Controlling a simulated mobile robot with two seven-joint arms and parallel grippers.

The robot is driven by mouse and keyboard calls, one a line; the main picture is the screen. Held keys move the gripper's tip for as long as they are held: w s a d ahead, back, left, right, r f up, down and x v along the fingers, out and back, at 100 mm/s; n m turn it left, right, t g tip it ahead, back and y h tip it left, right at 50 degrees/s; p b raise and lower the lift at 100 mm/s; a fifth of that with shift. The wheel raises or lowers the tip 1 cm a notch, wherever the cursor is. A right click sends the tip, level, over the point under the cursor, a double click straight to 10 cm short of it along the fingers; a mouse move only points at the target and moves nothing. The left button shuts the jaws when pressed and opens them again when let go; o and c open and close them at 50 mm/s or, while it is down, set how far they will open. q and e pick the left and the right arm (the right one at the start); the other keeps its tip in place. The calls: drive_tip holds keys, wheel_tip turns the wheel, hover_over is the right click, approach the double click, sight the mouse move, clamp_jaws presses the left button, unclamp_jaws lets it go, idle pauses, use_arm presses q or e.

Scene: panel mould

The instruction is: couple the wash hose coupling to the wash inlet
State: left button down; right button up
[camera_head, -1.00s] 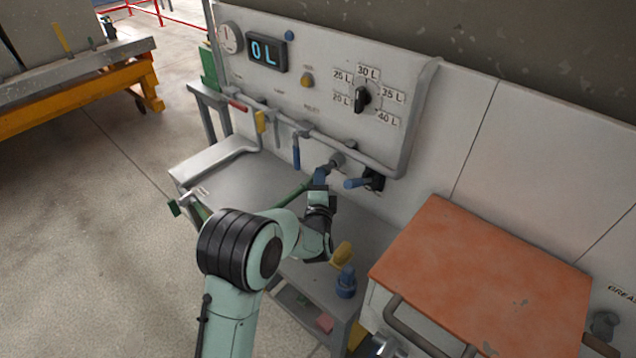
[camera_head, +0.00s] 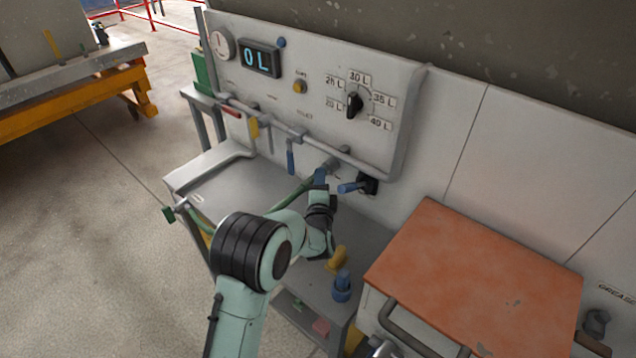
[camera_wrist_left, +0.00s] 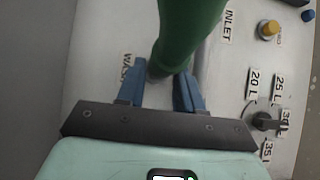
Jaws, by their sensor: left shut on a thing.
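My left gripper (camera_head: 321,181) is low in front of the white panel, its blue fingers shut on the wash hose coupling. In the wrist view the green hose (camera_wrist_left: 190,25) comes down between the fingers (camera_wrist_left: 158,92). The coupling is mostly hidden there; a small grey part (camera_wrist_left: 156,72) shows at the hose's end. The wash inlet (camera_head: 329,165) is a grey stub low on the panel, just beyond the fingertips. I cannot tell whether coupling and inlet touch. A label reading "WASH" (camera_wrist_left: 127,66) shows beside the fingers. My right gripper is not in view.
A blue lever (camera_head: 290,158) and a grey pipe are close by. A grey bench (camera_head: 225,182) lies below, with a yellow and a blue item. An orange-topped cabinet (camera_head: 475,280) stands right.

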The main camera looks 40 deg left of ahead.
use_arm(q)
drive_tip(key=c, duration=0.6)
unclamp_jaws()
drive_tip(key=shift+w, duration=0.1)
drive_tip(key=shift+c, duration=0.2)
drive_tip(key=b+v, duration=0.1)
drive_tip(key=v, duration=1.2)
drive_tip(key=shift+s+b, duration=0.25)
drive_tip(key=shift+b, duration=0.05)
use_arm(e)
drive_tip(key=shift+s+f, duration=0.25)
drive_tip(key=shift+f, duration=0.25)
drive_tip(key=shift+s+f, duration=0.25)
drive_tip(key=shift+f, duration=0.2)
use_arm(q)
drive_tip(key=shift+d, duration=0.1)
